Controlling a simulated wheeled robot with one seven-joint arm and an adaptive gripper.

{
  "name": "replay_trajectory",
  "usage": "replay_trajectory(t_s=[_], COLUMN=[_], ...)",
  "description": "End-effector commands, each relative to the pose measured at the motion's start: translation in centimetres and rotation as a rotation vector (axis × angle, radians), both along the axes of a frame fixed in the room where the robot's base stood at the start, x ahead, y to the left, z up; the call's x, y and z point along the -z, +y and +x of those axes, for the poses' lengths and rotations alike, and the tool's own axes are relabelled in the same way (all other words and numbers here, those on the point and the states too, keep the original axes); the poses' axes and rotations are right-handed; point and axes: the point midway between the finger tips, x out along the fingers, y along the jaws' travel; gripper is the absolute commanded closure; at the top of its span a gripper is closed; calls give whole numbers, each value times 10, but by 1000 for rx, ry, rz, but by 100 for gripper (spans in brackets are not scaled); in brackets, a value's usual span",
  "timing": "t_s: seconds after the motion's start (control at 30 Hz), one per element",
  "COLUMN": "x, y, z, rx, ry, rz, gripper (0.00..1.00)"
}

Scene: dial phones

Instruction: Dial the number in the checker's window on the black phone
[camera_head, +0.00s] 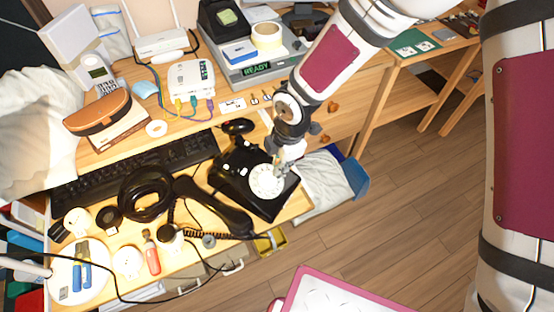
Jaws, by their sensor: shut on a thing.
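The black phone (231,180) sits at the front right of the desk, turned at an angle, with a white round dial (266,182). Its handset (213,207) lies off the phone, to its left, with a coiled cord by it. My gripper (281,166) points down at the upper right edge of the dial. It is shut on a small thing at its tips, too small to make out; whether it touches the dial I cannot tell. My gripper hides part of the dial's rim. The grey checker (234,72) stands at the back; its window (257,69) reads "READY".
A black keyboard (137,172) and a black cable coil (146,193) lie left of the phone. A white box with coloured cables (191,80) stands behind. The desk's right edge is close to the phone, with a bag (325,179) below.

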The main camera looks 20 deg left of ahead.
Motion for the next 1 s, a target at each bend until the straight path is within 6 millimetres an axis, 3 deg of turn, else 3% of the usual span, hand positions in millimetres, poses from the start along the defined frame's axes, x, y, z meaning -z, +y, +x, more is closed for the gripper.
replay_trajectory(t_s=[0.53, 1.0], x=[2, -15], y=[-5, -12], z=[-3, -4], rx=[1, 0], ry=[1, 0], rz=[-1, 0], gripper=[100, 100])
